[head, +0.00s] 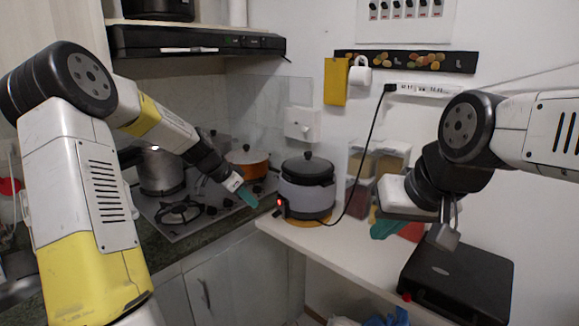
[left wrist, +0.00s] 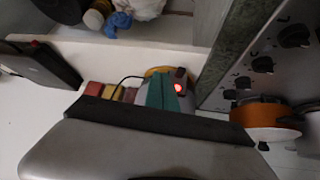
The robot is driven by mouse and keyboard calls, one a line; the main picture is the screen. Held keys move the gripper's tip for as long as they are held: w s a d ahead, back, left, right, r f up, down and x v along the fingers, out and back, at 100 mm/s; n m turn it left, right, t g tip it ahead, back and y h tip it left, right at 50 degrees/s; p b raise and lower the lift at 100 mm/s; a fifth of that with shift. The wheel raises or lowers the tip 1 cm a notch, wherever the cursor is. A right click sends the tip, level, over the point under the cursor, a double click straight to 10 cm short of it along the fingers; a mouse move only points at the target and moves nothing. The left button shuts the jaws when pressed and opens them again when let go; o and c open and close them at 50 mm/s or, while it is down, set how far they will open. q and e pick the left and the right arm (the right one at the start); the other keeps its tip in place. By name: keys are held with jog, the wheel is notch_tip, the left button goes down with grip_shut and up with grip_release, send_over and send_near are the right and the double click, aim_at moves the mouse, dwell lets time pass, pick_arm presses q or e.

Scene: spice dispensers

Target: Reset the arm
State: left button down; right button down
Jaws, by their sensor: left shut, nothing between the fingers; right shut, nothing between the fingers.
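My left gripper (head: 248,196) reaches in from the left in the head view. Its teal fingertips are together and empty, above the gap between the stove and the white counter, left of the rice cooker. In the left wrist view the teal fingers (left wrist: 162,92) are together, with a red light just right of them. My right gripper (head: 386,229) hangs on the right in the head view, its teal fingertips close together and partly hidden by its own wrist. It is over the counter, in front of the spice dispensers (head: 388,150), which it partly hides.
The rice cooker (head: 307,192) stands on the white counter (head: 335,250). A black box (head: 458,277) sits at the right. The stove (head: 165,222) holds a kettle (head: 160,172) and an orange pot (head: 247,163). A black cord hangs from the power strip (head: 424,90) to the counter.

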pick_arm(q)
jog(key=s+d+r+n+y, duration=0.1)
jog(key=s+r+n+y, duration=0.1)
jog(key=s+r, duration=0.5)
jog(key=s+d+r+n+y, duration=0.15)
jog(key=s+r, duration=0.25)
jog(key=s, duration=0.6)
jog(key=s+a+r+n+t, duration=0.1)
jog(key=s+n, duration=0.5)
jog(key=s, duration=0.9)
jog(key=shift+s+a+r+t, duration=0.25)
jog(key=shift+a+r+t, duration=0.2)
jog(key=shift+r, duration=0.2)
